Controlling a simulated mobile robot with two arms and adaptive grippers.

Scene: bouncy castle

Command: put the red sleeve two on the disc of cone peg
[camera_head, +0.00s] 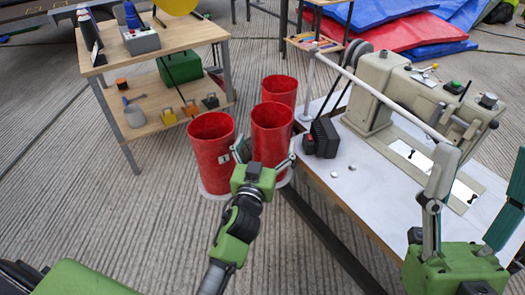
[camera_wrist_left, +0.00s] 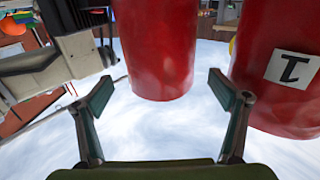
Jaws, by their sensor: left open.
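Three upright red sleeves stand on the floor beside the white table. The left one (camera_head: 208,160) has a "1" label, which also shows on the right sleeve (camera_wrist_left: 285,60) in the left wrist view. A second sleeve (camera_head: 271,125) stands right of it, a third (camera_head: 280,88) behind; I see no number on either. My left gripper (camera_head: 264,153) is open and empty in front of the second sleeve. In the left wrist view, a sleeve (camera_wrist_left: 158,50) is ahead between the fingers (camera_wrist_left: 165,92), apart from them. My right gripper (camera_head: 475,195) has its fingers spread. I cannot make out the cone peg.
The white table (camera_head: 345,195) with a beige machine (camera_head: 410,90) and a long white rod (camera_head: 385,95) is close on the right. A wooden shelf table (camera_head: 170,42) with tools stands at left. Coloured mats (camera_head: 420,30) lie behind. The floor at front left is clear.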

